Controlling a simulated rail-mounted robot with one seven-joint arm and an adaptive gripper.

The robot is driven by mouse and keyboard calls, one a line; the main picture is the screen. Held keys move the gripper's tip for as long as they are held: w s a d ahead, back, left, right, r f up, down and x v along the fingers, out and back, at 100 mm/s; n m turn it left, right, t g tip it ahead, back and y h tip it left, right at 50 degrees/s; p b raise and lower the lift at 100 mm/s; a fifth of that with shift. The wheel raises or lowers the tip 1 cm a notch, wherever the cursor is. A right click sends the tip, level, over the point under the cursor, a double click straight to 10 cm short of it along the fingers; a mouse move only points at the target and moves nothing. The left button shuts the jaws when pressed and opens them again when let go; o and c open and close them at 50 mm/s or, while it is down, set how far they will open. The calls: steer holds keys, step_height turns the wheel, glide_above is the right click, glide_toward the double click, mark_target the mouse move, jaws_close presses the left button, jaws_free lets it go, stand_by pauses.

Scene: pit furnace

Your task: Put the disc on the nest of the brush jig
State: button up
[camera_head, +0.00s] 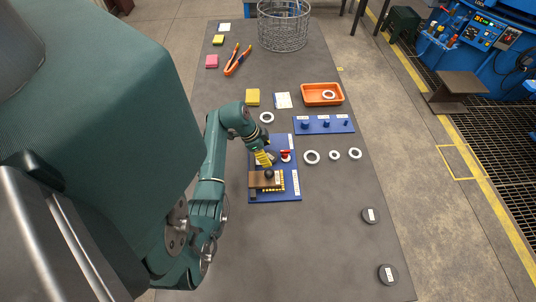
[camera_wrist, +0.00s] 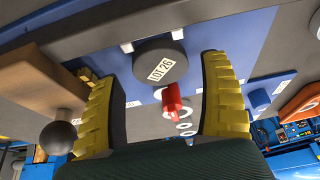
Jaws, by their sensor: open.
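The blue brush jig (camera_head: 290,192) lies on the grey table. My gripper (camera_head: 263,158), with yellow fingers, is low over its upper part. In the wrist view a dark grey disc labelled LOT 26 (camera_wrist: 160,66) lies flat on the blue board, close to two small white blocks (camera_wrist: 127,47). My open fingers (camera_wrist: 161,72) stand apart on either side of it, with no visible contact. In the head view my gripper hides this disc. A wooden brush block with a dark ball knob (camera_head: 268,177) is on the jig's lower part; the knob (camera_wrist: 58,137) also shows in the wrist view.
A red part (camera_head: 286,154) stands on the jig right of my gripper. Two dark labelled discs (camera_head: 371,215) (camera_head: 388,274) sit at the right edge. The near table is clear.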

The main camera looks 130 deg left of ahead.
steer(key=p+v, duration=0.1)
steer(key=v, duration=0.9)
steer(key=shift+r, duration=0.2)
steer(key=shift+s, duration=0.1)
